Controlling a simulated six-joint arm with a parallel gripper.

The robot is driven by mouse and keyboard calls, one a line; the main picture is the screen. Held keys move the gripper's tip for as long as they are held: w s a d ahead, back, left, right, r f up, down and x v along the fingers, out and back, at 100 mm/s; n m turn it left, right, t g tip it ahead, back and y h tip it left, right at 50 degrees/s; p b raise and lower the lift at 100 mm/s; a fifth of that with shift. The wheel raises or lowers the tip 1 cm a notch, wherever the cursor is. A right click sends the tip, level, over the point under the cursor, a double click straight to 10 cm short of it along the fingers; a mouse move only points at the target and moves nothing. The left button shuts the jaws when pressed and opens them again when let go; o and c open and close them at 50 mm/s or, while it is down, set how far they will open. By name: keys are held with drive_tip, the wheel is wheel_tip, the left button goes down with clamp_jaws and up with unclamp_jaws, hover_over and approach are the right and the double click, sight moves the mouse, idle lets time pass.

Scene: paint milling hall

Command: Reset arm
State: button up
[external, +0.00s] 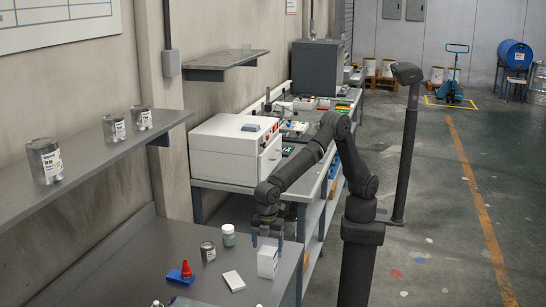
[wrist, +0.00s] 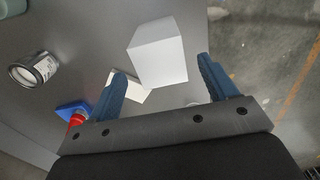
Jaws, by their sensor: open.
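My gripper (external: 267,238) is over the grey bench at the lower middle of the external view, fingers pointing down. In the wrist view its two blue fingers (wrist: 165,85) are apart. A white box (external: 267,262) stands on the bench just under the gripper. In the wrist view the white box (wrist: 158,55) shows between and beyond the fingertips. I cannot tell whether the fingers touch it. My arm reaches left from its column, bent at the elbow.
On the bench are a small can (external: 208,251), a greenish jar (external: 228,236), a red and blue object (external: 184,272) and a cream pad (external: 234,281). A shelf with cans (external: 85,152) runs along the left wall. A white machine (external: 236,150) stands behind. The floor at right is open.

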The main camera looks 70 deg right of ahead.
sight(268, 250)
wheel_tip(268, 250, down, 7)
drive_tip(key=shift+f, duration=0.2)
wheel_tip(268, 250, up, 4)
drive_tip(key=shift+f, duration=0.1)
drive_tip(key=w+d+r, duration=0.6)
drive_tip(key=d+r, duration=0.1)
drive_tip(key=d, duration=0.3)
drive_tip(key=w+d+m, duration=0.1)
drive_tip(key=w+d, duration=0.4)
drive_tip(key=w, duration=0.7)
drive_tip(key=s+a+f, duration=0.1)
drive_tip(key=a+f, duration=0.1)
drive_tip(key=a, duration=0.1)
drive_tip(key=s+a+f, duration=0.1)
drive_tip(key=a+f, duration=0.2)
drive_tip(key=a, duration=0.1)
drive_tip(key=s+a+f, duration=0.2)
drive_tip(key=a+f, duration=0.1)
drive_tip(key=a, duration=0.1)
drive_tip(key=shift+f, duration=0.8)
